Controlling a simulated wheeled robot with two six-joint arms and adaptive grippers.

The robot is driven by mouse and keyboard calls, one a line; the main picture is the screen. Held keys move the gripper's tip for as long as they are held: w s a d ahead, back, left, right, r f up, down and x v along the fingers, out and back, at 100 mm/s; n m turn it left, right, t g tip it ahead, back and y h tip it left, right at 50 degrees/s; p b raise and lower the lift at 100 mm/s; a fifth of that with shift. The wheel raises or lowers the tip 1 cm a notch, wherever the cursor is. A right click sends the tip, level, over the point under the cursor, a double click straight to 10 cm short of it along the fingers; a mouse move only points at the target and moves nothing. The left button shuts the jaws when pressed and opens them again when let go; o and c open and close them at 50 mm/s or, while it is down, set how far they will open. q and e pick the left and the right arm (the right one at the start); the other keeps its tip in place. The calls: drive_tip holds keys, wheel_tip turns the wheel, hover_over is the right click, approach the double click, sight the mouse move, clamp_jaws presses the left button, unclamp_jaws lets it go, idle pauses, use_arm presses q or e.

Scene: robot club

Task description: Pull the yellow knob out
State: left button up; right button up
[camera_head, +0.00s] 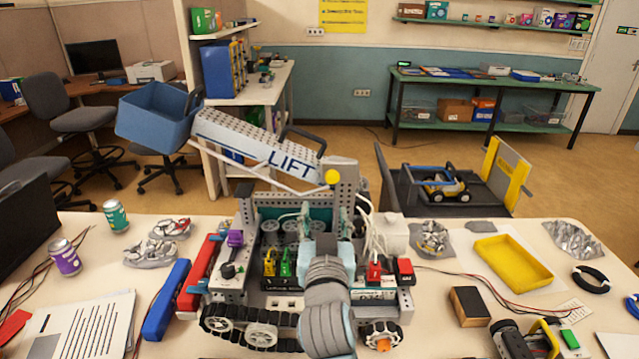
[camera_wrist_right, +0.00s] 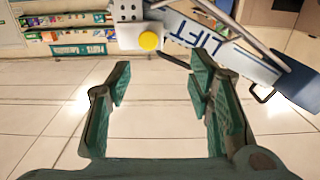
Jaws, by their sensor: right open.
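The yellow knob (camera_head: 332,177) is a small round ball on the grey perforated bracket at the right end of the LIFT arm (camera_head: 250,142) of the tracked robot. It also shows in the right wrist view (camera_wrist_right: 149,41), beyond the fingertips and a little left of the middle of the gap. My right gripper (camera_head: 323,222) is in front of the robot's middle, below the knob in the picture. In the right wrist view its teal fingers (camera_wrist_right: 160,76) are spread, with nothing between them and apart from the knob. My left gripper is not in view.
The tracked robot's base (camera_head: 250,318) stands on the white table. White cables (camera_head: 374,230) and a grey bracket are right of my gripper. A blue bin (camera_head: 158,115) hangs at the LIFT arm's left end.

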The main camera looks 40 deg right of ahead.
approach(332, 179)
drive_tip(key=d+x, duration=0.1)
drive_tip(key=x, duration=0.6)
drive_tip(key=shift+w+a, duration=0.1)
drive_tip(key=shift+w, duration=0.6)
drive_tip(key=shift+s+r, duration=0.1)
drive_tip(key=shift+s, duration=0.15)
drive_tip(key=shift+c, duration=0.7)
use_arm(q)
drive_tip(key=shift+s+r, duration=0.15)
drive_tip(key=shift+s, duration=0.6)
use_arm(e)
clamp_jaws()
